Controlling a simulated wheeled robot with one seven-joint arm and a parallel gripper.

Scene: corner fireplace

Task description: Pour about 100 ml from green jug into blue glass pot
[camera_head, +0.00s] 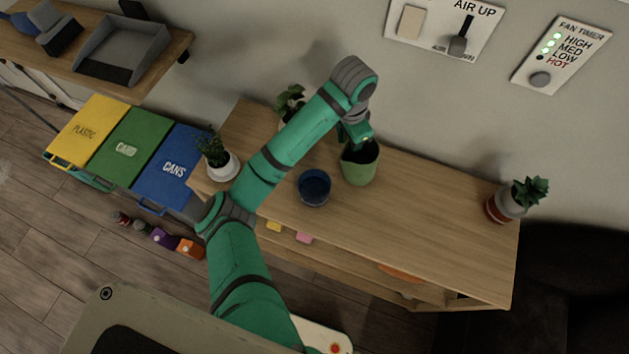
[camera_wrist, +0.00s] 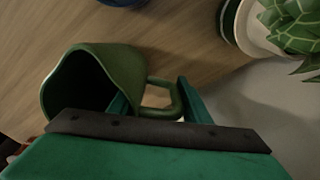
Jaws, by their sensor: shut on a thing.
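The green jug (camera_head: 360,168) is at the back of the wooden sideboard, its dark open mouth facing up. I cannot tell if its base touches the wood or how much is inside. My gripper (camera_head: 358,138) reaches it from above and behind. In the wrist view my gripper (camera_wrist: 155,98) has its fingers on either side of the handle of the jug (camera_wrist: 108,62), shut on it. The blue glass pot (camera_head: 314,188) stands on the sideboard just left of the jug and a little nearer the front, apart from it. Only a sliver of the pot (camera_wrist: 122,2) shows in the wrist view.
The sideboard top (camera_head: 430,210) is clear right of the jug. A potted plant (camera_head: 507,203) stands at its right end, another (camera_head: 217,160) at its left end, and a third (camera_head: 290,102) behind my arm. The wall with control panels (camera_head: 446,24) rises close behind.

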